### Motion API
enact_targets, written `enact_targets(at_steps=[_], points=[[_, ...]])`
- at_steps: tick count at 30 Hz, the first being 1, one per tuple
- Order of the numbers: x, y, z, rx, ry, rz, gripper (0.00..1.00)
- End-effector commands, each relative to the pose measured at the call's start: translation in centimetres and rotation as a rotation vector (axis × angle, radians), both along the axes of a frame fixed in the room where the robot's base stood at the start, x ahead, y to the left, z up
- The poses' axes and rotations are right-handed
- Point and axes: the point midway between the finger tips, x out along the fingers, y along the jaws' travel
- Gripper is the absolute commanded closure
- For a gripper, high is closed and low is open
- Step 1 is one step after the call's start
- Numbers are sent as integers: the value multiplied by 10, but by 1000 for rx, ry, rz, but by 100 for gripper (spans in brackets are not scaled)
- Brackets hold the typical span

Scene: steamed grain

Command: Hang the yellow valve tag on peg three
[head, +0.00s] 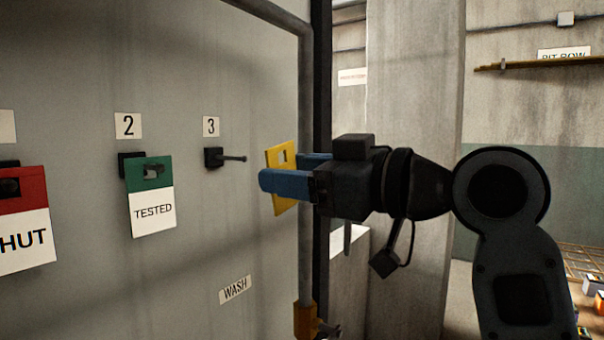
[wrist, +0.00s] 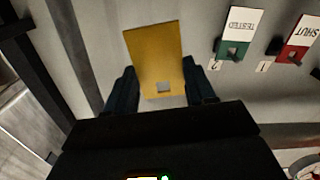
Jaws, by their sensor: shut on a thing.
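The yellow valve tag (head: 272,163) is held upright between the two blue fingers of my gripper (head: 284,177), to the right of peg three in the head view. A square hole shows near its top. In the wrist view the tag (wrist: 155,55) fills the space between the fingers (wrist: 163,90), with its hole near the gripper end. Peg three (head: 233,158) is a bare dark rod on a small block under the label "3" (head: 211,126). The tag and the peg look apart. Peg three is not visible in the wrist view, perhaps hidden behind the tag.
A green and white "TESTED" tag (head: 151,205) hangs on peg two, under the label "2" (head: 128,125). A red and white "SHUT" tag (head: 24,235) hangs farther left. A vertical pipe (head: 306,230) edges the grey panel on the right. The panel below peg three is clear down to the "WASH" label (head: 235,290).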

Motion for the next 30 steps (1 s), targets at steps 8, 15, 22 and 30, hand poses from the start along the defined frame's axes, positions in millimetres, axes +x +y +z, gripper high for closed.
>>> enact_targets(at_steps=[8,15,22,30], points=[[9,12,-1,1,-1,0,81],[18,23,-3,0,0,0,81],[25,32,-4,0,0,0,81],[34,44,-5,0,-2,-2,81]])
